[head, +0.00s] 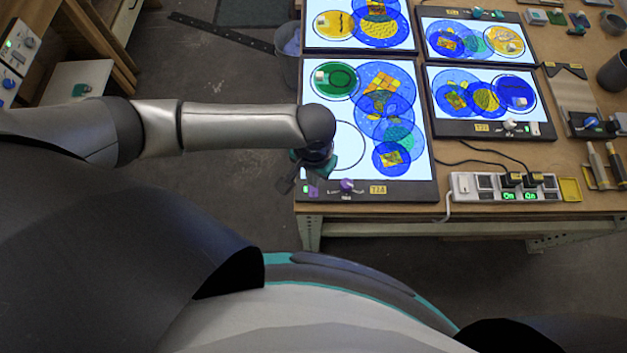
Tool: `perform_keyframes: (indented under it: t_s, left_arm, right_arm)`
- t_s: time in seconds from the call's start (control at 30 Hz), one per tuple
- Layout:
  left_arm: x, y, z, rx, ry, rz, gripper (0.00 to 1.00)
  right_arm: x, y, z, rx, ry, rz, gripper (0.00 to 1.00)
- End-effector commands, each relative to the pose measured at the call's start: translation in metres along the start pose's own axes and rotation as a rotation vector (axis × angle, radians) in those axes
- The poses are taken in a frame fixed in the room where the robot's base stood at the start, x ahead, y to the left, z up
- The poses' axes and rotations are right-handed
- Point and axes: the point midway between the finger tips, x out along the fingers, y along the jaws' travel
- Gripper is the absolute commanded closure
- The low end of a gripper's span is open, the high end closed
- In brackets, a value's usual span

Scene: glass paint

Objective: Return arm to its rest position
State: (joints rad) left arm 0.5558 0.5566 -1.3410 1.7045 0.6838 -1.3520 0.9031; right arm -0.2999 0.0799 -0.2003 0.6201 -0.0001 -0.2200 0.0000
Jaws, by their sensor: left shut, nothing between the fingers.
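My left arm (220,126) comes in from the left and reaches out to the near left corner of the workbench. My left gripper (287,186) hangs below the wrist at the left edge of the near lit panel (425,188). It points down and to the left, and its fingers are small and partly hidden by the wrist. It is shut, and nothing shows in it. My right gripper does not show in this view.
Several lit panels with coloured glass discs stand on the workbench (450,210), including a right one (545,128). A power strip (503,187) with cables lies at the front. A bin (288,65) stands left of the bench. The floor (215,215) below the arm is clear.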

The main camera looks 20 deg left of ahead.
Motion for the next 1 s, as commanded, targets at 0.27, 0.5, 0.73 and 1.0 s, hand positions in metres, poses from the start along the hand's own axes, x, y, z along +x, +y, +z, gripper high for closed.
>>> perform_keyframes:
  t_s: [0.27,0.5,0.73,1.0]
  left_arm:
    - [-0.004,0.0,0.0,0.0,0.001,0.0,1.0]
    - [-0.004,0.0,0.0,0.0,0.001,0.0,1.0]
    - [-0.007,0.01,0.001,0.016,0.009,0.023,1.0]
    - [-0.045,0.085,0.007,0.137,0.133,0.212,1.0]
  right_arm:
    - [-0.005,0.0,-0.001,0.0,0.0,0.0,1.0]
    - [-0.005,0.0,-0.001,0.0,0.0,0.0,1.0]
    - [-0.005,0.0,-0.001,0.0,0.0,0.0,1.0]
    - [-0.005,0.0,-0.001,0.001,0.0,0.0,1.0]
